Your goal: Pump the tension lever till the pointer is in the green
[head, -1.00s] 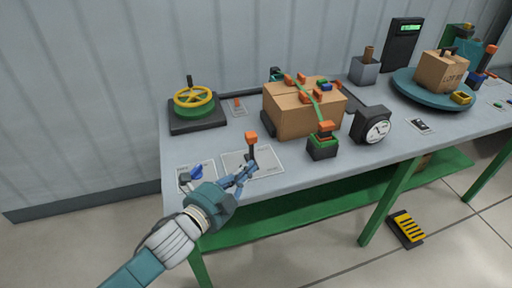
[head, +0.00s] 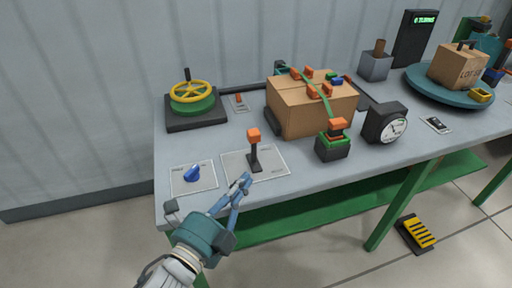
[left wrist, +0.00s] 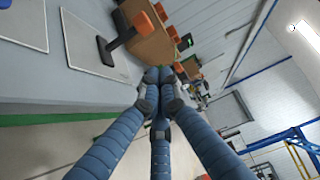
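A black lever with an orange knob (head: 254,150) stands upright on a pale plate near the front edge. A green-and-black tensioner block with an orange handle (head: 333,140) sits beside the strapped carton. The round gauge (head: 393,129) has a white dial and dark pointer; its green zone is too small to make out. My left gripper (head: 241,184) is just in front of the knobbed lever's plate, apart from the lever and empty. Its fingertips meet in the left wrist view (left wrist: 160,82), with an orange-knobbed lever (left wrist: 124,38) at upper left. My right gripper is not in view.
A blue knob (head: 192,173) is on a plate to the left. A yellow handwheel (head: 190,92) stands behind it. The carton (head: 300,106) with a green strap is mid-table, the turntable (head: 425,88) at the right. A yellow pedal (head: 416,233) is on the floor.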

